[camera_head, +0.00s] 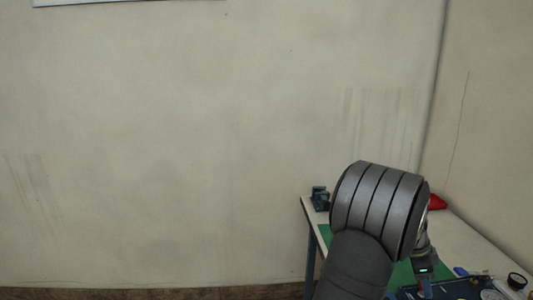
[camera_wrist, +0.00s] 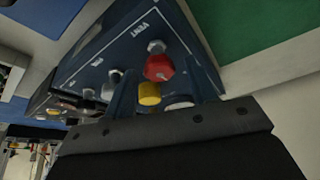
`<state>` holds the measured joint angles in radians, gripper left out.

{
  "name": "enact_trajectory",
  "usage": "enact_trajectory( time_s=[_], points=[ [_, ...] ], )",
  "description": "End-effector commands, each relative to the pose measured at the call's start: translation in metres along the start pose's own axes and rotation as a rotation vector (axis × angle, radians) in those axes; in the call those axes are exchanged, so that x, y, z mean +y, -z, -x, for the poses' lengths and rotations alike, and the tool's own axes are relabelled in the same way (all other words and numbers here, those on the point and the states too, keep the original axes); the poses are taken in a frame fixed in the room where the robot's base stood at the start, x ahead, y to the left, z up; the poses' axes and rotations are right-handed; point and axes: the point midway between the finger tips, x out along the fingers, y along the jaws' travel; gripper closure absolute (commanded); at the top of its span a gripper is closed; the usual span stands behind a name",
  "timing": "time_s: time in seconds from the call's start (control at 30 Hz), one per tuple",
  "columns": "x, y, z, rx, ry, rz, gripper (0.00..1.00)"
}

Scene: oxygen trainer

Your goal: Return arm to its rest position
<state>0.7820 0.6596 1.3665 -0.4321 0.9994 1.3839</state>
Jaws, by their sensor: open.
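My gripper (camera_wrist: 165,95) is open in the wrist view, with its two fingers at the panel's near side and nothing held between them. The blue oxygen trainer panel (camera_wrist: 100,58) carries a red knob (camera_wrist: 159,67) near a "VENT" label and a yellow knob (camera_wrist: 149,93), with several metal fittings. Whether the fingers touch the panel cannot be told. In the head view my dark grey arm reaches over the table at lower right, and my gripper (camera_head: 424,275) points down beside a blue panel (camera_head: 455,288), partly cut off by the frame edge.
The pale table (camera_head: 465,240) has a green mat (camera_head: 403,274) on it. A red object (camera_head: 437,202) lies behind my arm, a dark device (camera_head: 320,199) stands at the table's left corner, and a round black-rimmed item (camera_head: 517,281) is at right. Left of the table is open floor.

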Motion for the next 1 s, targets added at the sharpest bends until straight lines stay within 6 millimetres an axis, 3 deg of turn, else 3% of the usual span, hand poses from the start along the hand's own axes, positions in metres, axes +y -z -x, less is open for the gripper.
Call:
enact_trajectory(
  time_s=[1.0],
  points=[
    [0.0045, 0.0018, -0.0004, -0.001, 0.268, 0.644, 0.48]
  ],
)
